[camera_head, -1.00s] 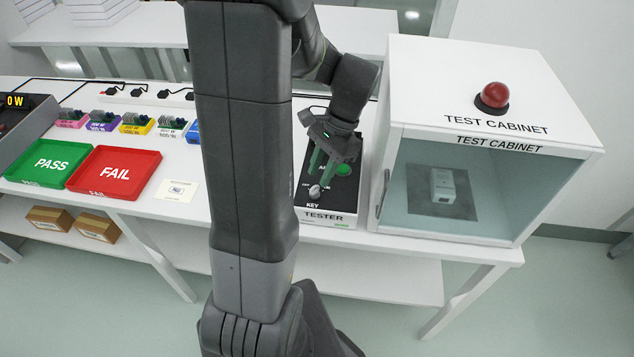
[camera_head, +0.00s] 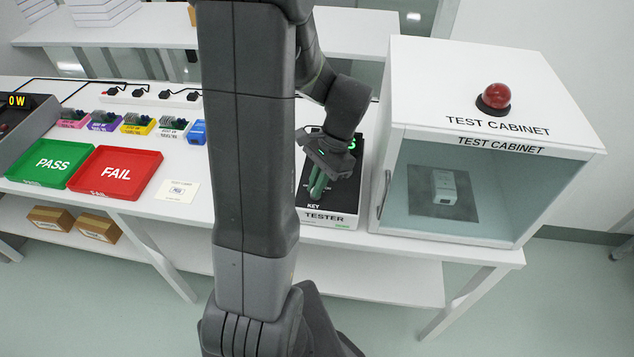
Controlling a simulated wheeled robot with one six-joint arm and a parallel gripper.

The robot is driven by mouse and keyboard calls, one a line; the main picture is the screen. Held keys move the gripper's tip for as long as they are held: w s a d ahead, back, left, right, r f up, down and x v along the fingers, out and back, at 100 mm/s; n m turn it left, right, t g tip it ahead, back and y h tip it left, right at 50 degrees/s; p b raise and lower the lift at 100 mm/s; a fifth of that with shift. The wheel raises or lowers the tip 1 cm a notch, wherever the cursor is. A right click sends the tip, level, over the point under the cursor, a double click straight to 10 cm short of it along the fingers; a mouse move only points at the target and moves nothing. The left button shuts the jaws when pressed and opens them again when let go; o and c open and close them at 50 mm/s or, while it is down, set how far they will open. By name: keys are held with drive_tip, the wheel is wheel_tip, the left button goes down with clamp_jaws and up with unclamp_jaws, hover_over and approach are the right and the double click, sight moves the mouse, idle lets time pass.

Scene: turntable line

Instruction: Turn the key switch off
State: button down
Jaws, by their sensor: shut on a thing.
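The tester (camera_head: 330,217) is a white box with a black top, standing on the white table to the right of my upright arm. The word KEY is on its top near the front edge. My gripper (camera_head: 317,188) is over the tester's top, just behind the KEY label, with its green fingers close together and pointing down. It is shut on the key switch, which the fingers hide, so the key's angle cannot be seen. Part of the green lit display shows behind the gripper.
The test cabinet (camera_head: 392,160) with a red dome lamp (camera_head: 494,97) stands close to the right of the tester. A green PASS tray (camera_head: 30,181) and a red FAIL tray (camera_head: 135,193) lie to the left. A white card (camera_head: 177,191) lies beside the FAIL tray.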

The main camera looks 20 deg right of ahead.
drive_tip(key=n+g, duration=0.1)
drive_tip(key=n, duration=0.1)
drive_tip(key=n+g+p, duration=0.1)
drive_tip(key=n, duration=0.2)
drive_tip(key=shift+w+h, duration=0.1)
drive_tip(key=shift+h, duration=0.3)
drive_tip(key=n, duration=0.3)
drive_tip(key=n+g+h, duration=0.1)
drive_tip(key=n, duration=0.1)
drive_tip(key=shift+a+n+h, duration=0.15)
drive_tip(key=shift+n+h, duration=0.15)
drive_tip(key=shift+n, duration=0.1)
drive_tip(key=n+h, duration=0.1)
drive_tip(key=n, duration=0.2)
drive_tip(key=n+h, duration=0.1)
drive_tip(key=n, duration=0.3)
drive_tip(key=shift+a+h, duration=0.1)
drive_tip(key=shift+h, duration=0.3)
drive_tip(key=c, duration=1.6)
unclamp_jaws()
drive_tip(key=shift+o, duration=0.2)
